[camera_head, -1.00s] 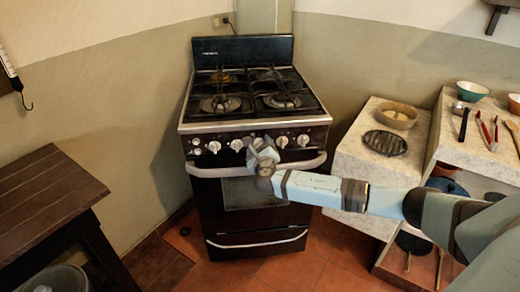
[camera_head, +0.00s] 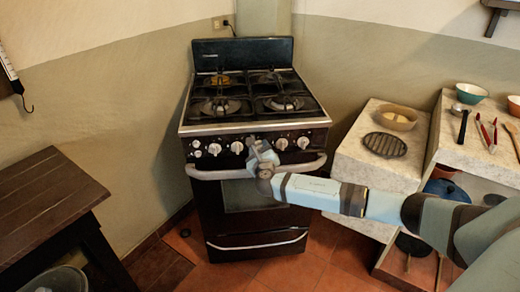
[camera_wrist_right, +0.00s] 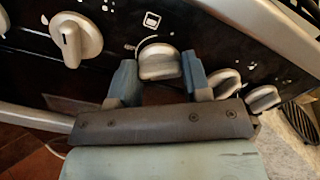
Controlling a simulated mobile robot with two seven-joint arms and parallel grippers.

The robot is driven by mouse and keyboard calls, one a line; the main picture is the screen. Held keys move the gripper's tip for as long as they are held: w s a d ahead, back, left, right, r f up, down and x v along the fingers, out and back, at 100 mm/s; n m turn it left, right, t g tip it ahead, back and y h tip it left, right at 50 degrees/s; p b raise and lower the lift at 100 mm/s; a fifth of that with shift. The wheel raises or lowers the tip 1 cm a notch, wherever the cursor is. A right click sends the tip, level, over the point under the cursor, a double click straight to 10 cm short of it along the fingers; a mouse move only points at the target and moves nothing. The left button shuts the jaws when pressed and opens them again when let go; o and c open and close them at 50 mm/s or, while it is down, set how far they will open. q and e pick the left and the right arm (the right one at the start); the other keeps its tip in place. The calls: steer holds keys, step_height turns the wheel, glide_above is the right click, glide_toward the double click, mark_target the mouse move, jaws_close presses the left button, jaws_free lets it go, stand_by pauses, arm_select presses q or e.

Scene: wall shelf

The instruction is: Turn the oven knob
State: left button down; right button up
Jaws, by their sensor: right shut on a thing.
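The oven (camera_head: 258,190) stands against the wall, with a row of pale knobs along its black front panel. My right gripper (camera_head: 256,148) is at the middle of this row and hides the knob there in the head view. In the right wrist view, the oven knob (camera_wrist_right: 158,62) sits between the two blue-grey fingers of my right gripper (camera_wrist_right: 160,76), which is shut on it. A curved white mark is printed above this knob. My left gripper is in neither view.
Another knob (camera_wrist_right: 77,40) is left of the held one, and two more are close on its right. The oven handle (camera_head: 215,173) runs just below the knobs. A dark wooden table (camera_head: 45,195) is at left; a stone counter (camera_head: 375,165) is at right.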

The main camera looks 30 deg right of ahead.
arm_select(q)
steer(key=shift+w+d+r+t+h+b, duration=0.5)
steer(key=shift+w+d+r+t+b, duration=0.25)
steer(key=shift+b, duration=2.05)
arm_select(e)
steer(key=shift+a+m, duration=0.1)
steer(key=shift+m, duration=12.3)
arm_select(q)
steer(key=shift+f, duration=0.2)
